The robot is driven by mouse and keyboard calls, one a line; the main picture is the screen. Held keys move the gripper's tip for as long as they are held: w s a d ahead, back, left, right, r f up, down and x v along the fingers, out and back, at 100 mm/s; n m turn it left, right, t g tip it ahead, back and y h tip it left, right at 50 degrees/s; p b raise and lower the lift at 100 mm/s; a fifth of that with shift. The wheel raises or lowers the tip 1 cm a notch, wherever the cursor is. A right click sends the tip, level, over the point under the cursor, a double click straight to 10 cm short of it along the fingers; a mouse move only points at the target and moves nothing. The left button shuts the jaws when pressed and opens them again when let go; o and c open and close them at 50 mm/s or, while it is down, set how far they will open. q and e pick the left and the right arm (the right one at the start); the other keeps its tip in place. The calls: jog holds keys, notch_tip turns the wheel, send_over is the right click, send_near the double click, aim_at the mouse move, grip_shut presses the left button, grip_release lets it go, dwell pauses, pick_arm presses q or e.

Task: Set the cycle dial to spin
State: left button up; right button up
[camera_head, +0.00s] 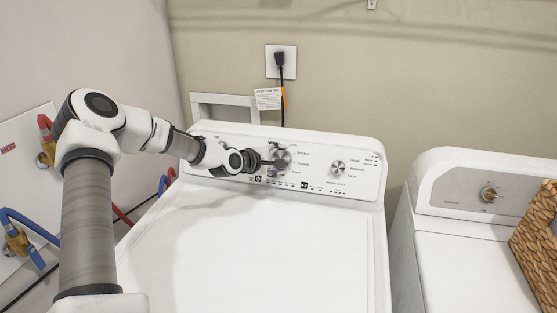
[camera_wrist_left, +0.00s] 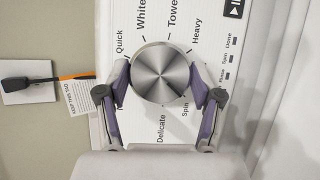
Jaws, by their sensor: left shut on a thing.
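The cycle dial (camera_wrist_left: 160,72) is a round brushed-metal knob on the white washer's control panel (camera_head: 362,185). In the left wrist view the labels around it include Quick, White, Towe, Heavy, Spin and Delicate, some cut off or partly covered. Spin is at its lower right there. My left gripper (camera_wrist_left: 163,88) is shut on the dial, with one purple-padded finger on each side of its rim. In the head view my left gripper (camera_head: 272,161) reaches the panel and partly covers the dial. My right gripper is not in view.
A second knob (camera_head: 338,167) with Small, Medium and Large labels is right of the dial. Another white machine (camera_head: 465,255) stands at right, with a wicker basket (camera_head: 538,232) on it. A plugged cord (camera_head: 281,75) hangs behind the washer. The washer lid (camera_head: 250,245) is clear.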

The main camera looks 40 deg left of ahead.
pick_arm(q)
jog(key=o, duration=1.1)
jog(key=shift+f, duration=0.1)
jog(key=shift+o, duration=0.2)
notch_tip(320, 180, up, 10)
